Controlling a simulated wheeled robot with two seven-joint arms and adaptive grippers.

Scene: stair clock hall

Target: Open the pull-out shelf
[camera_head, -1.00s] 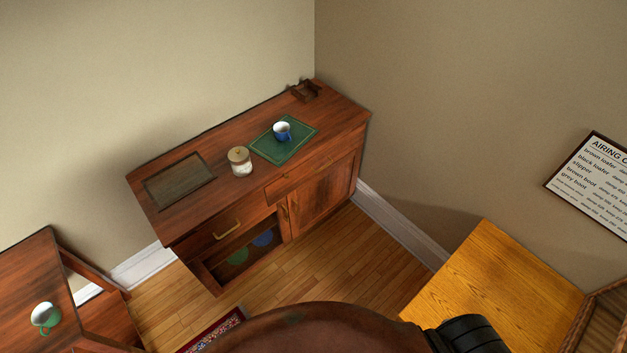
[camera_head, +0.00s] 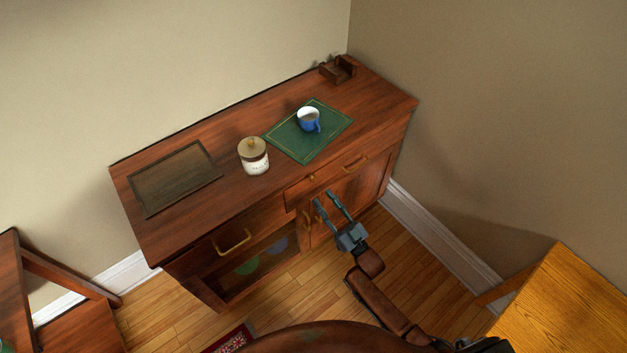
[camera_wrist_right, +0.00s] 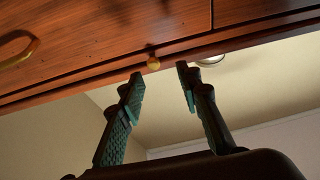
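The pull-out shelf seems to be the thin board under the cabinet's top edge, flush with the front. Its small brass knob (camera_head: 312,178) shows in the head view. In the right wrist view the knob (camera_wrist_right: 153,63) appears between and beyond my fingertips, with no contact visible. My right gripper (camera_head: 325,198) is open and empty in front of the cabinet (camera_head: 210,215); its two fingers also show in the wrist view (camera_wrist_right: 159,73). My left gripper is out of view.
On the cabinet top are a lidded jar (camera_head: 254,158), a blue cup (camera_head: 308,119) on a green mat (camera_head: 326,145), a dark inset panel (camera_head: 180,178) and a wooden holder (camera_head: 339,70). Drawer handles (camera_head: 232,241) project from the front. A yellow wooden table (camera_head: 560,305) stands at right.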

